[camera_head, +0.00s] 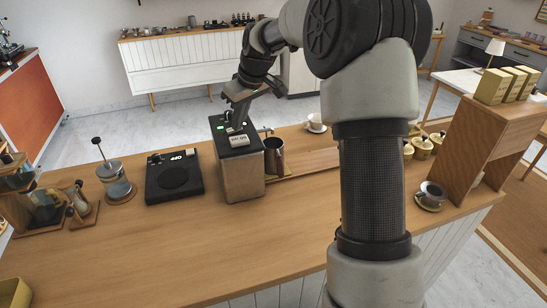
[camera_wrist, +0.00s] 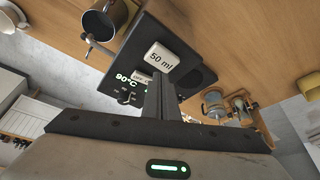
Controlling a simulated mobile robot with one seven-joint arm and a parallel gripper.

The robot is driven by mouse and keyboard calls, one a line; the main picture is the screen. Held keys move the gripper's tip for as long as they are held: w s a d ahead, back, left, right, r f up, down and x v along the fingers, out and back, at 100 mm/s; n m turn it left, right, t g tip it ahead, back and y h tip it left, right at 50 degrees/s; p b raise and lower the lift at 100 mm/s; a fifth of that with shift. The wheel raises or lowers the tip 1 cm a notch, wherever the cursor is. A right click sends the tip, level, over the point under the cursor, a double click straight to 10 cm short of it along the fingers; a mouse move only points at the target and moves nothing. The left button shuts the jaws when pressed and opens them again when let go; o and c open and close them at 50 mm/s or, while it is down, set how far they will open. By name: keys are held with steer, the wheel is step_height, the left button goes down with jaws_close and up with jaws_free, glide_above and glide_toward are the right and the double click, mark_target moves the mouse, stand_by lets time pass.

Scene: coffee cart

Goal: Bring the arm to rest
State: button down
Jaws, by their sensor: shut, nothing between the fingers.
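My gripper (camera_head: 238,127) is over the top of a steel boxy machine (camera_head: 240,177) on the wooden counter. In the wrist view the shut fingers (camera_wrist: 161,96) point at the machine's dark top panel (camera_wrist: 193,75), right beside a white button marked "50 ml" (camera_wrist: 161,58). Nothing shows between the fingers. I cannot tell whether the fingertips touch the panel. A "90°C" readout is lit on the panel. My arm reaches over the counter and hides part of its right side.
A metal pitcher (camera_head: 274,157) stands just right of the machine. A black scale (camera_head: 173,177) and a French press (camera_head: 115,182) stand left. A cup (camera_head: 316,122) is behind, and another cup (camera_head: 431,194) is near a wooden shelf (camera_head: 478,150). The front counter is clear.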

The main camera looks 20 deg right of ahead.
steer(key=shift+r+p, duration=0.8)
steer(key=shift+r, duration=0.75)
